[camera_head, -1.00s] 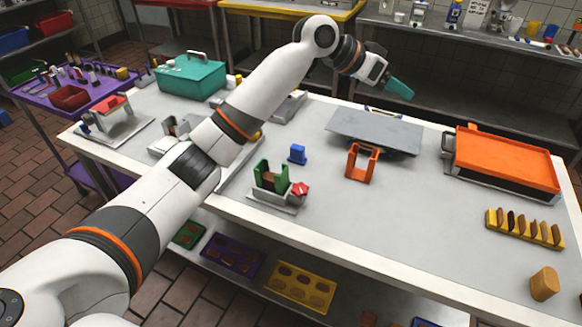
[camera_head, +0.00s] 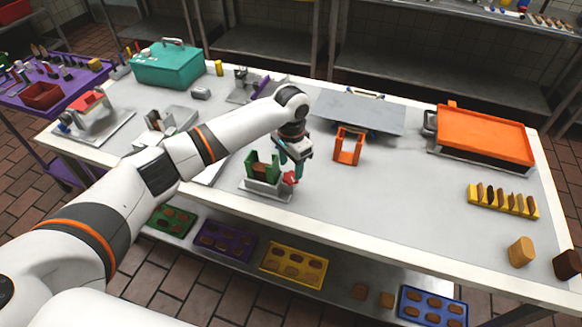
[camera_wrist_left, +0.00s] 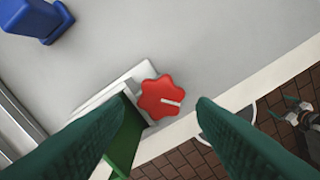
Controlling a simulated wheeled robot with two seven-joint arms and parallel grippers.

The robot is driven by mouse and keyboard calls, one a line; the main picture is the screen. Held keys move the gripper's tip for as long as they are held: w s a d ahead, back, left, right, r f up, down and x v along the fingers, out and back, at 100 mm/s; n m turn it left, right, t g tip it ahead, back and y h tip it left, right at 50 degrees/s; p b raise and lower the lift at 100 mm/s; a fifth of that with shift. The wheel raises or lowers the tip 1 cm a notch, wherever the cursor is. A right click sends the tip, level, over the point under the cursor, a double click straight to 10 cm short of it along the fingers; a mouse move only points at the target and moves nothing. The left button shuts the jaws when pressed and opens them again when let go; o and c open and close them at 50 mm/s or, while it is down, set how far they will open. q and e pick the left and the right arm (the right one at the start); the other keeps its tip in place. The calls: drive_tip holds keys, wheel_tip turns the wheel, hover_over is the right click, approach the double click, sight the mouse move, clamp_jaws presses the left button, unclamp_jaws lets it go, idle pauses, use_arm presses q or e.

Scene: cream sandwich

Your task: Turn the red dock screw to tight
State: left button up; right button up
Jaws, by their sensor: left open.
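The red dock screw (camera_head: 291,177) is a lobed knob on the right end of the grey dock base (camera_head: 265,190) with green upright walls (camera_head: 263,167). In the left wrist view the red screw (camera_wrist_left: 162,97) shows a white mark pointing right, and a green wall (camera_wrist_left: 127,140) is beside it. My left gripper (camera_head: 299,172) points down just above the screw. In the wrist view its two green fingers (camera_wrist_left: 160,135) are apart, with the screw between and beyond their tips, apparently not touched. My right gripper is not in view.
A blue block (camera_wrist_left: 38,18) stands near the dock in the wrist view. An orange frame (camera_head: 348,146) and a grey plate (camera_head: 358,112) are to the right. An orange tray (camera_head: 484,135) lies farther right. The table's front edge is close to the screw.

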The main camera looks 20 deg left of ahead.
sight(291, 176)
use_arm(q)
drive_tip(key=shift+f, duration=1.55)
drive_tip(key=shift+c, duration=0.2)
drive_tip(key=c, duration=0.7)
drive_tip(key=shift+o, duration=0.2)
drive_tip(key=shift+r+m+p, duration=0.1)
drive_tip(key=shift+m+p, duration=0.2)
drive_tip(key=shift+p, duration=0.05)
drive_tip(key=shift+d+m+p, duration=0.1)
drive_tip(key=shift+m+p, duration=0.25)
drive_tip(key=shift+m, duration=0.55)
drive_tip(key=shift+m+p, duration=0.4)
drive_tip(key=shift+m, duration=1.5)
